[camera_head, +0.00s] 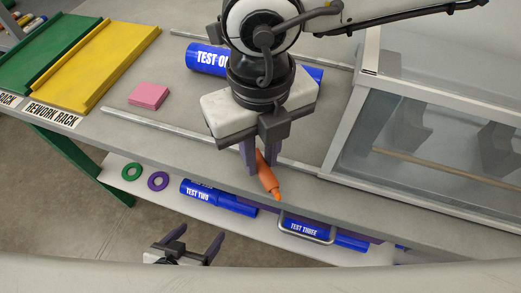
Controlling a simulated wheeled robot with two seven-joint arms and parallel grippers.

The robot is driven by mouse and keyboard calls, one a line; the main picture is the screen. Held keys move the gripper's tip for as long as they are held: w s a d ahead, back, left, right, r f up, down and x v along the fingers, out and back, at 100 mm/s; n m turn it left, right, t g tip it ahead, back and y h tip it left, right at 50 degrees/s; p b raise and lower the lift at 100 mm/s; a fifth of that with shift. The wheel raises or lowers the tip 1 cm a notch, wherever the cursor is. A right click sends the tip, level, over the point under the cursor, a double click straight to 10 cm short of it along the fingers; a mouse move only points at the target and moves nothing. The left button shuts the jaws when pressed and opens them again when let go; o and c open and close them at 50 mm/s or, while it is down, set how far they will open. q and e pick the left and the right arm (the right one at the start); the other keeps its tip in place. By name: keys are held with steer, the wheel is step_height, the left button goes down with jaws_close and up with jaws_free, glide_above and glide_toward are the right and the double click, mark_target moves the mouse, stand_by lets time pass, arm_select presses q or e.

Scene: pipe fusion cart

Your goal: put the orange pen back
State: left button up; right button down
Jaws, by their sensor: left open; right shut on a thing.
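An orange pen (268,180) is held tilted between the fingers of my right gripper (252,170), near the front edge of the cart top. Its narrow tip points down and to the right. The upper part of the pen is hidden by the gripper. My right gripper is shut on the pen. My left gripper (200,247) is open and empty at the bottom of the view, in front of the lower shelf. At the top left corner, several coloured pens or similar sticks (26,25) show, partly cut off.
A green tray (45,50), yellow rework rack (95,65) and pink block (149,95) are at left. A blue pipe (205,58) lies behind my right arm. A clear-walled case (430,140) stands right. Rings and blue pipes (208,193) lie on the lower shelf.

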mark_target(260, 163)
arm_select(q)
steer(key=shift+w+r, duration=0.1)
steer(key=shift+w, duration=0.15)
arm_select(e)
steer(key=shift+f+b, duration=0.65)
steer(key=shift+b, duration=0.4)
steer(key=c, duration=1.6)
jaws_free()
steer(key=shift+r, duration=0.15)
arm_select(q)
steer(key=shift+w+d+f, duration=0.1)
steer(key=shift+d+f, duration=0.1)
steer(key=shift+f, duration=0.3)
arm_select(e)
steer(key=shift+r+p, duration=0.55)
steer(key=shift+p, duration=0.35)
arm_select(q)
steer(key=shift+a+r, duration=0.15)
steer(key=shift+r, duration=0.35)
arm_select(e)
step_height(260, 163, up, 12)
